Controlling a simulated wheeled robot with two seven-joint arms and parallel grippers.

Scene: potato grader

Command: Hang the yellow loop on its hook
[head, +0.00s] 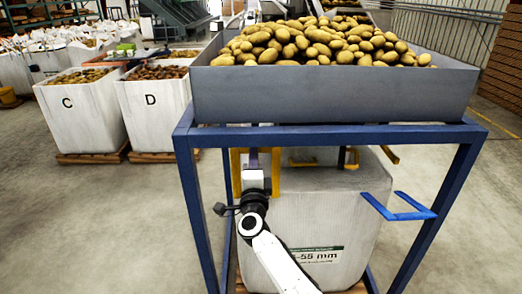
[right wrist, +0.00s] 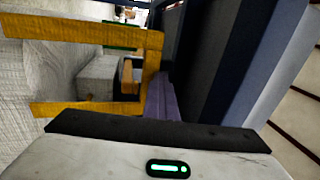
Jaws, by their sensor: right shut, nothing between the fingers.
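The yellow loop (head: 236,172) is a stiff U-shaped strap at the upper front left of the white bulk bag (head: 325,215), under the hopper. In the right wrist view the loop (right wrist: 153,60) sticks out from the bag with its closed end towards the frame side. I cannot make out the hook for this loop. My left gripper is out of view.
A blue frame (head: 451,210) carries a grey hopper (head: 330,108) full of potatoes (head: 320,42). A blue loop (head: 400,208) sticks out from the bag's right side. Bins C (head: 90,125) and D (head: 165,120) stand at left.

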